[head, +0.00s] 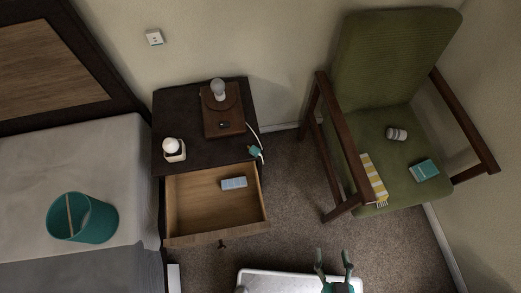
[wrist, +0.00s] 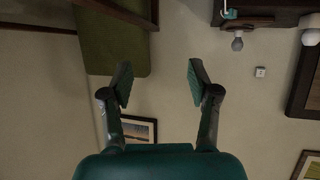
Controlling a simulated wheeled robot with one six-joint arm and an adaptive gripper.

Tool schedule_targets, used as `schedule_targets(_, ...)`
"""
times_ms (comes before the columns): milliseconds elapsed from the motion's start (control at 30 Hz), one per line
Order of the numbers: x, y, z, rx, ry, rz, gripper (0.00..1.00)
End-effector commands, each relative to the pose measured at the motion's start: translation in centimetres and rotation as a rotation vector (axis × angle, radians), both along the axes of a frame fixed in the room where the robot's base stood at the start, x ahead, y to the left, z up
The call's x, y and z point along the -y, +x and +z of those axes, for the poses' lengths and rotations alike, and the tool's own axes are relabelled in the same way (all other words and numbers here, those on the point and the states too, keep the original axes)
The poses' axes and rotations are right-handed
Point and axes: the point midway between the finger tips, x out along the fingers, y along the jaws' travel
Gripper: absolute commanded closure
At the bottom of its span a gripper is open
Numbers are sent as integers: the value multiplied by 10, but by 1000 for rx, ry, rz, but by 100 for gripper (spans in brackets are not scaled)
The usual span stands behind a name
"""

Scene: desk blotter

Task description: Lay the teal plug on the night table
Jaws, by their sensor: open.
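The teal plug (head: 255,151) is on a white cord at the right edge of the night table (head: 184,103), near its front corner. I cannot tell whether it rests on the top or hangs just beside it. In the wrist view a small teal shape, likely the plug (wrist: 230,14), shows at the dark table's edge by a white cord. My gripper (head: 333,257) is open and empty, low at the bottom of the head view, well apart from the plug and table. Its spread fingers also show in the wrist view (wrist: 159,72).
The night table's drawer (head: 195,203) is open, with a pale blue item (head: 234,183) inside. A lamp (head: 219,90) and a white round-topped object (head: 173,149) stand on top. A green armchair (head: 375,75) stands right; a teal bin (head: 95,222) is on the bed.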

Motion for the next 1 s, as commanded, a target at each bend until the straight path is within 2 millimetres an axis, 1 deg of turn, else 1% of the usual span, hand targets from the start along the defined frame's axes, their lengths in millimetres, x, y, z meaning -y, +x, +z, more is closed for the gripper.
schedule_targets(33, -3, 13, -19, -23, -1, 16, 40)
schedule_targets(100, -8, 28, -43, -62, -3, 47, 40)
schedule_targets(200, -18, 51, -74, -111, -1, 102, 40)
schedule_targets(300, -31, 76, -101, -151, 5, 172, 40)
schedule_targets(400, -44, 103, -122, -180, 13, 252, 40)
schedule_targets(500, -60, 132, -137, -195, 24, 341, 40)
schedule_targets(633, -80, 171, -149, -195, 38, 472, 40)
schedule_targets(733, -96, 202, -150, -177, 49, 580, 40)
schedule_targets(867, -116, 241, -143, -132, 60, 728, 40)
schedule_targets(900, -121, 253, -138, -113, 62, 771, 40)
schedule_targets(1000, -133, 278, -126, -62, 67, 873, 40)
